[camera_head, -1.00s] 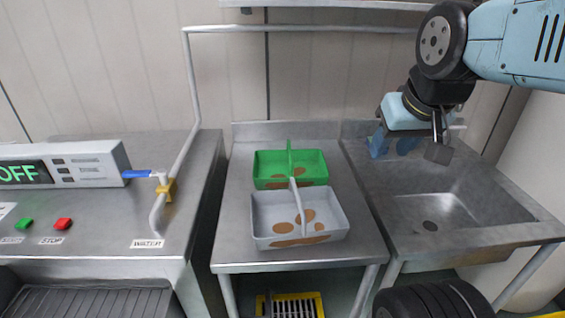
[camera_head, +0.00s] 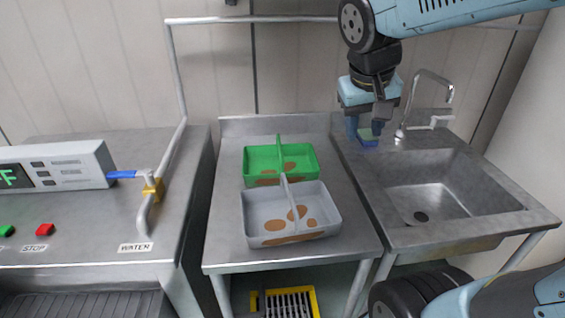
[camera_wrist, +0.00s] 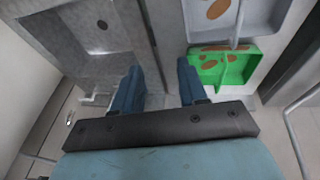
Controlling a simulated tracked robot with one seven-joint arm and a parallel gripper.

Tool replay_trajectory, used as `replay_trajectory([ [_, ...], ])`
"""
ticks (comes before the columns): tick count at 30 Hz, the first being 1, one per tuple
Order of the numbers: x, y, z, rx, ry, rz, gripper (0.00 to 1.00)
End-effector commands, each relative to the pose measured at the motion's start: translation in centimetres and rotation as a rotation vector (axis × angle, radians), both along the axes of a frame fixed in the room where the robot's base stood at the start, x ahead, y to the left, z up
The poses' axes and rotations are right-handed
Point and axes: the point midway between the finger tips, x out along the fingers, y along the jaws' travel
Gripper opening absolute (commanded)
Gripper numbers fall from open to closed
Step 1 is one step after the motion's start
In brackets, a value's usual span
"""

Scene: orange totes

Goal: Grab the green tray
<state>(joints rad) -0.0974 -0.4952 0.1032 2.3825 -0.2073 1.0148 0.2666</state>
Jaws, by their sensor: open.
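The green tray (camera_head: 297,164) has a tall centre handle and brown patches inside. It stands on the steel table, directly behind a grey tray (camera_head: 262,219) of like shape. In the wrist view the green tray (camera_wrist: 232,66) lies to the right of my fingers, with the grey tray (camera_wrist: 257,17) beyond it. My gripper (camera_head: 365,128) is above the back of the sink counter, to the right of the green tray and apart from it. In the wrist view my gripper (camera_wrist: 158,75) has its two blue fingers spread with nothing between them.
A sink (camera_head: 440,185) with a faucet (camera_head: 425,105) is on the right, close to my gripper. A control box (camera_head: 60,166) and a bent pipe (camera_head: 180,90) are left. The table front (camera_head: 300,255) is clear.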

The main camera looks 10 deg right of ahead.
Motion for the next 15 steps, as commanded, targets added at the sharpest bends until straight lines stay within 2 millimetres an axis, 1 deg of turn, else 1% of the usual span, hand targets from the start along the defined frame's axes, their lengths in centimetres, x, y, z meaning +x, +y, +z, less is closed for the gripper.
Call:
replay_trajectory([
  [1,0.9,0.4,-0.3,-0.028,0.027,0.003,0.42],
  [8,5.0,2.0,-1.3,-0.168,0.108,-0.006,0.42],
  [15,9.3,4.5,-2.9,-0.324,0.150,-0.008,0.42],
])
